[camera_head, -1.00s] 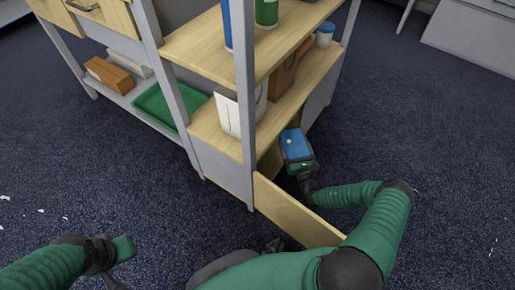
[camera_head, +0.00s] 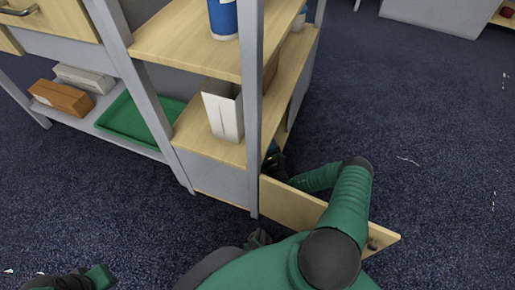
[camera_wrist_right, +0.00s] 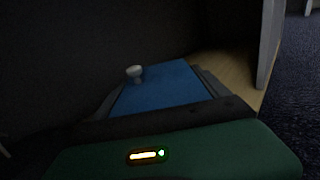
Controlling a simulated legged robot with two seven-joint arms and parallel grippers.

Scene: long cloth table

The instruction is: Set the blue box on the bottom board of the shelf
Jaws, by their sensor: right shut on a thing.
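My right gripper (camera_wrist_right: 160,92) is shut on the blue box (camera_wrist_right: 165,86), with a dark finger along each side of it. The box has a small pale knob on top. The right arm reaches around the open wooden door into the shelf's dark low compartment. A pale bottom board (camera_wrist_right: 232,70) shows to the right of the box. Whether the box touches it, I cannot tell. My left gripper (camera_head: 100,277) is low at the left, its jaws unclear.
The open door (camera_head: 310,215) stands out near my right arm, and the grey post (camera_head: 250,110) rises beside it. Upper boards hold a white box (camera_head: 224,112) and a blue can (camera_head: 222,18). A green tray (camera_head: 140,118) lies at left.

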